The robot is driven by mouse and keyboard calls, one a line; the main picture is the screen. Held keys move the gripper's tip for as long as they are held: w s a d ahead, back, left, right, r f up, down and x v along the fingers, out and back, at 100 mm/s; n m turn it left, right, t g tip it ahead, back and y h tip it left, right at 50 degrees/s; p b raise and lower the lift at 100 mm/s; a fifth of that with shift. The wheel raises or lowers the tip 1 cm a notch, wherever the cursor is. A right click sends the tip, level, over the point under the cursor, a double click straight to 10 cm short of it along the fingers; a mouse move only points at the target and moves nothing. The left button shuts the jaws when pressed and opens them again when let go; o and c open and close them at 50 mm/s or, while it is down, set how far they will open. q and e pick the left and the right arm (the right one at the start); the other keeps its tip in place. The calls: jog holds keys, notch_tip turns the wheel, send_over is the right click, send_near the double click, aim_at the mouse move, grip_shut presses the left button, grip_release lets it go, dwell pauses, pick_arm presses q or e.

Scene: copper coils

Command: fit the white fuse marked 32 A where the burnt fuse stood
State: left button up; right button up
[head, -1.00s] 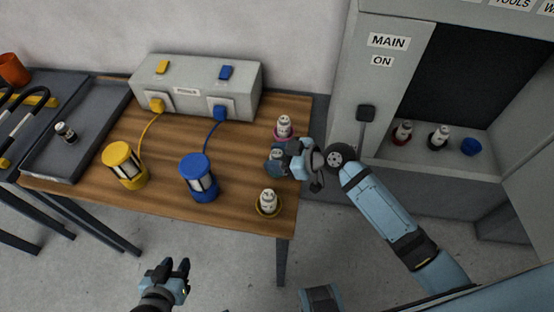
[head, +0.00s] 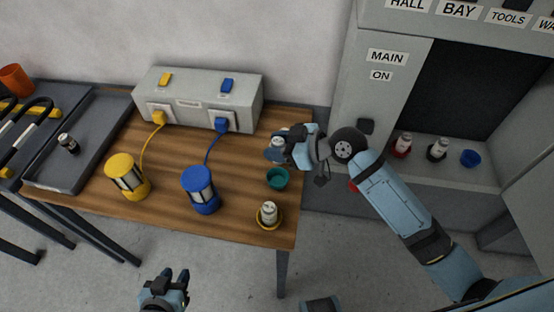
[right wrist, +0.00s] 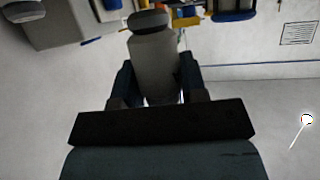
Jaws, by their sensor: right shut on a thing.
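My right gripper (head: 278,153) is shut on a white fuse with a dark cap (right wrist: 152,55), held above the back right of the wooden table. Its marking cannot be read. Just in front stands an empty teal cup (head: 278,179). Another white fuse (head: 269,212) stands in a yellow cup at the table's front right. In the cabinet, one fuse (head: 403,143) stands in a red holder and one (head: 438,147) in a black holder; the blue holder (head: 470,158) beside them is empty. A dark-marked fuse (head: 68,143) lies in the grey tray. My left gripper (head: 176,278) is open and empty.
Yellow (head: 127,177) and blue (head: 200,190) lanterns are cabled to a grey box (head: 198,98) on the table. A dark lever (head: 366,126) sits below the MAIN ON labels, between table and cabinet opening. The cabinet's side wall (head: 384,100) stands right of my right gripper.

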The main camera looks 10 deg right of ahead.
aim_at(278, 140)
notch_tip(278, 140, up, 11)
jog(key=shift+f+p, duration=0.2)
jog(key=shift+p, duration=0.1)
